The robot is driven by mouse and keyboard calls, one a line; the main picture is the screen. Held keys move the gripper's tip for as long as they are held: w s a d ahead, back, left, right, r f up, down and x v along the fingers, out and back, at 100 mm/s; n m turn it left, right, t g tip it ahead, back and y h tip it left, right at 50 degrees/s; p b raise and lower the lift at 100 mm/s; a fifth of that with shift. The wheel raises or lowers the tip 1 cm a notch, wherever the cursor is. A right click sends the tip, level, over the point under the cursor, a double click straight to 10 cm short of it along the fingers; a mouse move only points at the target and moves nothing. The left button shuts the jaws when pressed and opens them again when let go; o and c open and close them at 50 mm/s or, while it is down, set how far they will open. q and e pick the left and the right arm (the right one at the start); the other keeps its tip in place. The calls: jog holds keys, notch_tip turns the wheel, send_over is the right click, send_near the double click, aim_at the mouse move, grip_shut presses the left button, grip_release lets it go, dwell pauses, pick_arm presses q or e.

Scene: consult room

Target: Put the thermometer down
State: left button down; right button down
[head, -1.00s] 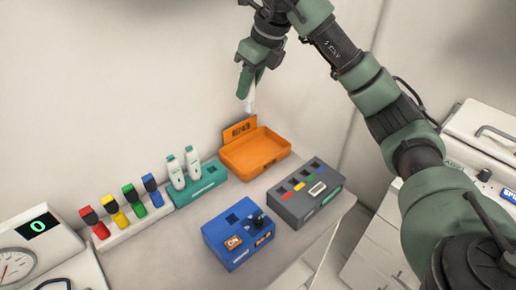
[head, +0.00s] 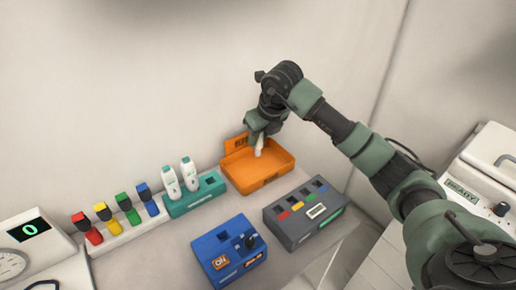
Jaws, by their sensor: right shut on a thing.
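My right gripper (head: 257,136) comes in from the right and points down at the orange tray (head: 279,179). It is shut on a white thermometer (head: 259,148), which hangs upright from the fingers. The thermometer's lower end shows against the tray's inside, near its back; I cannot tell whether it touches the floor of the tray. Two similar white thermometers (head: 189,174) stand in the teal holder (head: 193,203) left of the tray. The holder's right slot is empty. My left gripper is not in view.
A blue box (head: 228,254) with a switch and a grey box (head: 304,214) with coloured tabs stand in front of the tray. A rack (head: 128,234) with red, yellow, green and blue pieces is at the left. A scale (head: 35,236) is at far left.

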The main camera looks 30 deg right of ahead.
aim_at(259, 149)
notch_tip(259, 149, down, 2)
jog(key=shift+f, duration=0.1)
notch_tip(259, 149, down, 3)
jog(key=shift+f+p, duration=0.1)
jog(key=shift+p, duration=0.45)
jog(key=shift+f, duration=0.1)
jog(key=shift+f, duration=0.1)
jog(key=c, duration=1.2)
grip_release()
jog(key=shift+c, duration=0.2)
